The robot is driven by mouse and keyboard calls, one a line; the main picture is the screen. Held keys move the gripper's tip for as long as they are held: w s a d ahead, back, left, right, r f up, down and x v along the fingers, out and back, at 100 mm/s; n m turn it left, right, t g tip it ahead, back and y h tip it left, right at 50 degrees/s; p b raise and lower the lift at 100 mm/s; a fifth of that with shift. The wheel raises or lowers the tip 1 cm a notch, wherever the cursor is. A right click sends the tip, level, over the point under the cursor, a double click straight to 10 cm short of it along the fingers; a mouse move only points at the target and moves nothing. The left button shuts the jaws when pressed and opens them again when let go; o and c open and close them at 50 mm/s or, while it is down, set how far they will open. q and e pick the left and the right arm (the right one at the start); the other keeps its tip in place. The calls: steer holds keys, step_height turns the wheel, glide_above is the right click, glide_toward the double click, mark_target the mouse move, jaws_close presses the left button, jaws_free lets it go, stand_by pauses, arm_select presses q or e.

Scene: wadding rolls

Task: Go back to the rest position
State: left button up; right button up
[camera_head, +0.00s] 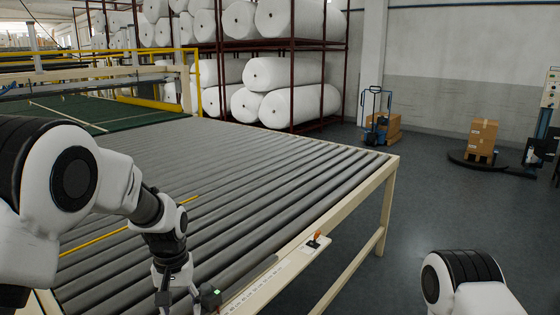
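My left arm comes in from the left, over the grey roller conveyor (250,170). My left gripper (178,300) points down near the conveyor's front edge at the bottom of the picture. Its fingertips are cut off by the frame, so its opening and anything between the fingers are hidden. Of my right arm only a white and black link shows at the bottom right. My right gripper is out of view.
An orange-red knob (317,236) sits on the conveyor's front rail. White wadding rolls (290,106) lie on a dark red rack behind. A blue hand truck (375,115) and a boxed pallet (481,140) stand at the right. The grey floor (430,200) between is clear.

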arm_select(q)
steer(key=s+f+g+b, duration=0.1)
steer(key=s+f+g, duration=0.2)
steer(key=f, duration=0.8)
steer(key=s+a+f+b, duration=0.2)
steer(key=s+f, duration=0.9)
steer(key=s, duration=0.4)
steer(key=s+a+f+b, duration=0.2)
steer(key=s+f, duration=1)
steer(key=s, duration=0.4)
steer(key=w+t, duration=0.2)
steer(key=w, duration=0.1)
steer(key=w+r+m+t, duration=0.1)
steer(key=w, duration=0.1)
steer(key=shift+p, duration=0.3)
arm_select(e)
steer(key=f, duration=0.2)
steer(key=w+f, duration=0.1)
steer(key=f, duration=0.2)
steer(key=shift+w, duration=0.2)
arm_select(q)
steer(key=shift+s, duration=0.1)
